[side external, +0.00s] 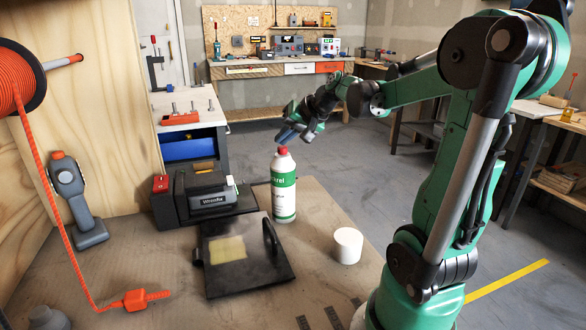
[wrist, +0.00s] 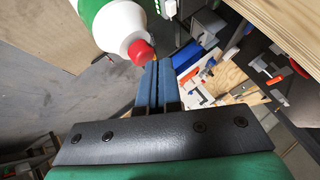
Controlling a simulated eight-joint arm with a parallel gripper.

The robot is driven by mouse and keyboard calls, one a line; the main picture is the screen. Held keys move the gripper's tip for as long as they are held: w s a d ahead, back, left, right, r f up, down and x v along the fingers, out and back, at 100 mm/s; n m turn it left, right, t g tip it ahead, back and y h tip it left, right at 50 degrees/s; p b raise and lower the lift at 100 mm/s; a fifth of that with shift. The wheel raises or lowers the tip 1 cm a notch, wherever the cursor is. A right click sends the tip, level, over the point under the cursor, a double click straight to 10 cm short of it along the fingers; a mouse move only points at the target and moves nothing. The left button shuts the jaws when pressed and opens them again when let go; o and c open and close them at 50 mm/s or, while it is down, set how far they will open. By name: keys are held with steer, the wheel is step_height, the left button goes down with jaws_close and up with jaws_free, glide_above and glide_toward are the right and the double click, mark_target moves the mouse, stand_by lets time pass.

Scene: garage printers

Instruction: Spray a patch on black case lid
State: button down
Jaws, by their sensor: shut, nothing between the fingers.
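A white bottle with a green label (side external: 284,190) stands upright on the bench, its red nozzle on top. In the wrist view the bottle (wrist: 112,25) is at the upper left, its red nozzle (wrist: 141,52) close beside my fingertips. My gripper (side external: 288,134) is just above the nozzle, with blue fingers shut and empty; the fingers also show in the wrist view (wrist: 158,68). I cannot tell whether they touch the nozzle. The black case lid (side external: 262,276) lies flat in front of the bottle, with a handle on its right and a pale yellow patch (side external: 227,248) on it.
A black boxed machine (side external: 205,197) is behind the lid. A grey tool on a stand (side external: 75,200) and an orange cord with an orange connector (side external: 137,299) are at the left.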

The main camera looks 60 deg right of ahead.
mark_target(285, 148)
steer(key=shift+f, duration=0.1)
steer(key=shift+f, duration=0.35)
steer(key=shift+r, duration=0.5)
steer(key=shift+r, duration=2.95)
